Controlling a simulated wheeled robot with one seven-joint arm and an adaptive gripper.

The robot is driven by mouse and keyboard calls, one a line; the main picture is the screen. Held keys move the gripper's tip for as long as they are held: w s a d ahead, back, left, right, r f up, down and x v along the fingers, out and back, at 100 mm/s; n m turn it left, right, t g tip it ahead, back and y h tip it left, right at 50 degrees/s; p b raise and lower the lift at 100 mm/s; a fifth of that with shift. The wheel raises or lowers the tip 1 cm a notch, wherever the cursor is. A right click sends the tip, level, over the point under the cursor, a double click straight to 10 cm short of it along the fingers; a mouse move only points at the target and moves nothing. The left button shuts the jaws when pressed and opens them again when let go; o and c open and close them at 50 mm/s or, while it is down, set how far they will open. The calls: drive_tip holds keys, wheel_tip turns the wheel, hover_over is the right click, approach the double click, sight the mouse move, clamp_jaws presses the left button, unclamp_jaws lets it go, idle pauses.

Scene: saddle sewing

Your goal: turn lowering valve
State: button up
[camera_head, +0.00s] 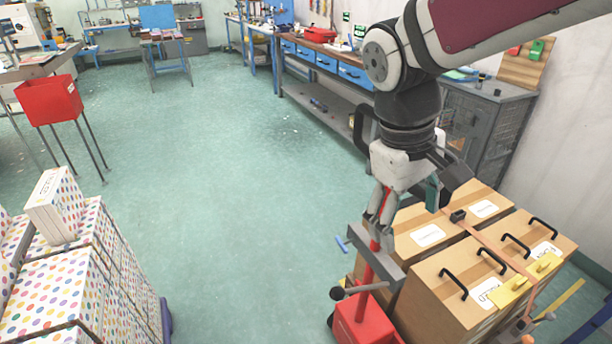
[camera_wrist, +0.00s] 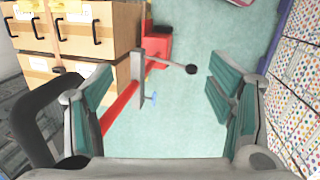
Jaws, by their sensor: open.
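A small blue T-shaped handle (camera_head: 341,244), which looks like the lowering valve, sticks out on the left side of a red-and-grey jack-like device. The handle also shows in the wrist view (camera_wrist: 150,98), between my fingers in the picture but apparently beyond them. The device has a red base (camera_head: 357,319), a grey bracket (camera_head: 378,258) and a lever with a black ball end (camera_wrist: 191,69). My gripper (camera_head: 380,220) is above the bracket, pointing down. In the wrist view my gripper (camera_wrist: 160,94) is open and empty, its green-padded fingers wide apart. Contact with the device cannot be told.
Brown cartons (camera_head: 447,310) with black handles stand right of the device, close to my gripper. Dotted white boxes (camera_head: 52,290) are stacked at left. A red bin (camera_head: 49,100) stands further back. The green floor (camera_head: 240,220) is clear between. A workbench (camera_head: 325,67) lines the back.

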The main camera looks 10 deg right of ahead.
drive_tip(key=w+a+f+n+g+h+b, duration=0.2)
drive_tip(key=w+f+n+h+b, duration=0.1)
drive_tip(key=w+f, duration=0.6)
drive_tip(key=n+t+h+b, duration=0.8)
drive_tip(key=n+h, duration=0.4)
approach(340, 246)
drive_tip(key=x, duration=1)
drive_tip(key=shift+w+d, duration=0.2)
drive_tip(key=shift+d, duration=0.15)
drive_tip(key=c, duration=1.2)
